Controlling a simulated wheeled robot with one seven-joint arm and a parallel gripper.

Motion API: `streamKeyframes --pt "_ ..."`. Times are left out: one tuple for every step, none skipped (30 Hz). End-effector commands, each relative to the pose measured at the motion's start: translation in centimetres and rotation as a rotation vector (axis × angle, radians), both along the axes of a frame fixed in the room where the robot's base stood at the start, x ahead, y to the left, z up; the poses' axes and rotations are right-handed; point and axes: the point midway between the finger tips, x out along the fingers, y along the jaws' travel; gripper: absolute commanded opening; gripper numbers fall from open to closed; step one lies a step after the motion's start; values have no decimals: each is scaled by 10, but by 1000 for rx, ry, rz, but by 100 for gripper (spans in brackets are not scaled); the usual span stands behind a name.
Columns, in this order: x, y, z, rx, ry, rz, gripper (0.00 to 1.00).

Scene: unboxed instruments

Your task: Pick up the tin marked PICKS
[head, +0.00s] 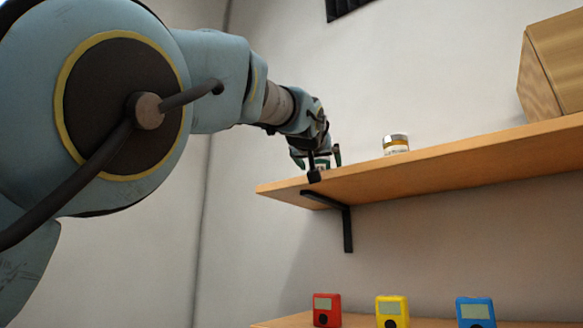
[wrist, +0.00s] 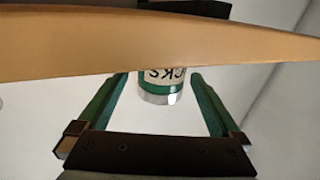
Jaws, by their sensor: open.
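The tin marked PICKS (wrist: 160,88) shows in the wrist view with a green and pale label and a silvery end. Only the letters "CKS" show, upside down, and the shelf board hides the rest of it. My gripper (wrist: 166,78) is open, with one green finger on each side of the tin in this view. I cannot tell whether either finger touches it. In the head view my gripper (head: 320,160) is at the left end of the upper shelf, and the tin is mostly hidden behind the fingers there.
The upper shelf (head: 450,160) has a front edge close to my gripper and a black bracket (head: 347,228) below. A wooden box (head: 555,65) is farther right. Red, yellow and blue devices stand on a lower shelf.

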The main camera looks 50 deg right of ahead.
Motion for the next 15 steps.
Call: streamKeyframes --pt "3 -5 4 1 -1 3 100" --pt "4 -7 4 2 -1 3 100" --pt "5 -10 4 0 -2 2 100" --pt "5 -11 3 -1 -1 2 100" --pt "6 -12 3 -1 -1 1 100" --pt "6 -13 2 -1 0 1 100" --pt "6 -13 1 -1 0 1 100" --pt "6 -14 1 -1 0 1 100" --pt "6 -14 0 -1 0 1 100" --pt "6 -14 0 -1 0 1 100" --pt "6 -14 0 -1 0 1 100" --pt "6 -14 0 -1 0 1 100" --pt "6 -13 0 -1 0 1 100" --pt "6 -13 0 -1 0 1 97" --pt "6 -13 0 -1 0 1 92"
